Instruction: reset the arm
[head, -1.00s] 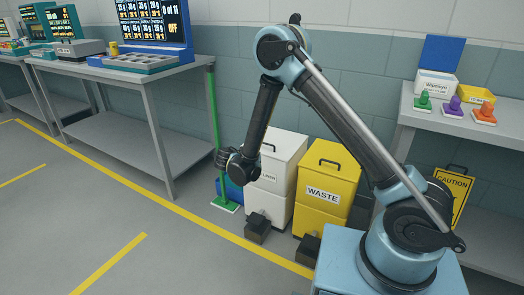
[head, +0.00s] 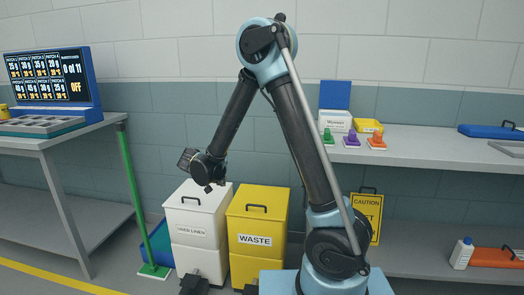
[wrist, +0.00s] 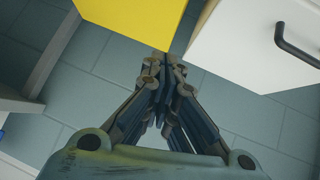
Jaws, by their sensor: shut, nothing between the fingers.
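My arm rises from its blue base at the lower middle of the head view, bends at a high elbow and comes down to the left. My gripper (head: 212,184) hangs at its end, in front of the top of the white bin in the picture. In the wrist view my gripper (wrist: 164,68) has its fingers together with nothing between them. The yellow waste bin (wrist: 130,15) and the white bin (wrist: 250,45) show beyond the fingertips there. No contact with either bin can be made out.
The white linen bin (head: 198,257) and yellow waste bin (head: 258,262) stand by the wall. A green pole (head: 137,200) stands left of them, beside a grey table (head: 60,142). A shelf (head: 425,152) holding coloured stamps and a yellow caution sign (head: 368,222) are at right.

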